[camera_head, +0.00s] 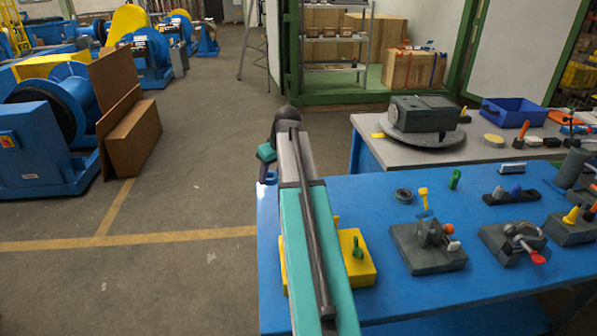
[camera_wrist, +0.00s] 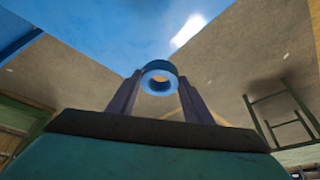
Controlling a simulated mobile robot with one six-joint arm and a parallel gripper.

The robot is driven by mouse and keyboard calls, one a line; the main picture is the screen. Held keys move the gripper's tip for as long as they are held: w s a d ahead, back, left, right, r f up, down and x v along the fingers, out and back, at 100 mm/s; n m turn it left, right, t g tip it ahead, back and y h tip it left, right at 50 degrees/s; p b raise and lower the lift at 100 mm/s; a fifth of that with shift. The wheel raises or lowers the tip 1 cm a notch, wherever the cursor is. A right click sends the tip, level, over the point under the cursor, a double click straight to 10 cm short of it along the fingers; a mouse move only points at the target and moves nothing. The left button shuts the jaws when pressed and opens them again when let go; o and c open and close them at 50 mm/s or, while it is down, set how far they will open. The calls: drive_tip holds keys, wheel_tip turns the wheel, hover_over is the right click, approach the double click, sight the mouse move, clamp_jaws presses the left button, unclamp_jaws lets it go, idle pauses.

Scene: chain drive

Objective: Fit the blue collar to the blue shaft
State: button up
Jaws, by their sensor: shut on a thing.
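My gripper (camera_wrist: 158,82) is shut on a blue collar (camera_wrist: 160,68), a short ring with an open round hole. The collar sits between the two fingertips, its hole facing the wrist camera. I cannot pick out the blue shaft with certainty. A small blue piece (camera_head: 515,190) stands in a black holder (camera_head: 497,199) on the table's right part.
The blue table (camera_head: 380,200) bears a yellow block (camera_head: 366,272) partly behind my arm, a grey fixture (camera_head: 428,258), a clamp fixture (camera_head: 512,245) and a dark ring (camera_head: 403,195). A grey bench (camera_head: 372,141) with a round turntable stands behind.

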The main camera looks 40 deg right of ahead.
drive_tip(key=a+r, duration=0.1)
drive_tip(key=a, duration=1.8)
drive_tip(key=a+r+b, duration=0.1)
drive_tip(key=a+r, duration=0.1)
drive_tip(key=a, duration=1.8)
drive_tip(key=shift+s+r+n, duration=0.15)
drive_tip(key=shift+r+n, duration=0.15)
